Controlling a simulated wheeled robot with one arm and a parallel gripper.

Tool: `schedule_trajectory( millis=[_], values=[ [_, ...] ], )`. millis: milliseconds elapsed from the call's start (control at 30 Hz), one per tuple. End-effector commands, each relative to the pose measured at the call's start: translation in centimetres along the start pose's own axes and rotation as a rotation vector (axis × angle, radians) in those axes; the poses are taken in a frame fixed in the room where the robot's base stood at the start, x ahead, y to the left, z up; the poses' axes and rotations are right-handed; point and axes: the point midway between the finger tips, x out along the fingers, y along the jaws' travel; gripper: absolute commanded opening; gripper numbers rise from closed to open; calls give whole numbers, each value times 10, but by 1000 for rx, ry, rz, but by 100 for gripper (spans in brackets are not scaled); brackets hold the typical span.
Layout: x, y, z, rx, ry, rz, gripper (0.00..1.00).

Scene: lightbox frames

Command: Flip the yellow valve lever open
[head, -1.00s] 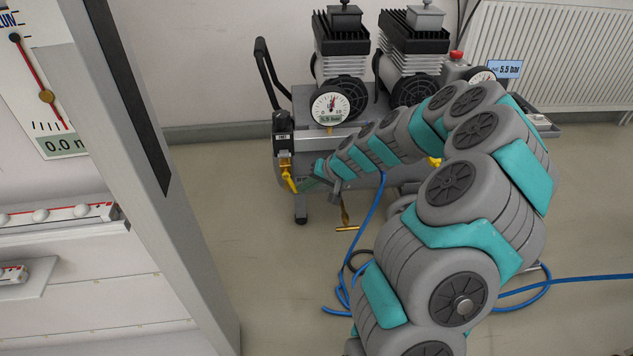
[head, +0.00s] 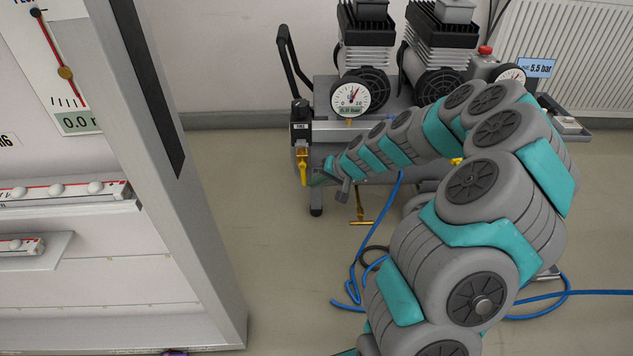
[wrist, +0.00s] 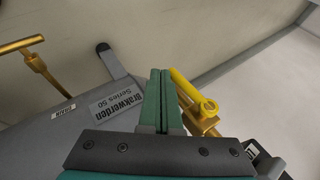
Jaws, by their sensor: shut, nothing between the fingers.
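The yellow valve lever (head: 304,170) hangs almost straight down from a brass fitting below a black block at the compressor's left end. In the wrist view the lever (wrist: 189,90) runs slantwise from its round hub, just right of my fingers. My gripper (head: 314,181) is low beside the lever's lower end in the head view. Its two green fingers (wrist: 160,73) are pressed together with nothing between them. The fingertips are very close to the lever; I cannot tell if they touch it.
The grey compressor tank (wrist: 88,125) lies under my fingers, with a brass T-handle (head: 360,215) below it. A blue hose (head: 358,275) loops on the floor. A grey frame post (head: 175,180) and white panel stand at the left. Floor between post and compressor is clear.

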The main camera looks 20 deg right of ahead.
Motion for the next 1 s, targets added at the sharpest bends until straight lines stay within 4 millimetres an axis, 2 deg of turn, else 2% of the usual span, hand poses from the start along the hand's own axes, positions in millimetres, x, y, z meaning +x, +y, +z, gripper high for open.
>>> schedule_trajectory(
  millis=[367,700,833,1000],
  values=[
    [-6,0,0,0,0,0,0],
    [-58,0,-1,-1,3,1,0],
    [-72,0,0,0,0,0,0],
    [-78,0,0,-1,-1,-1,0]
  ],
)
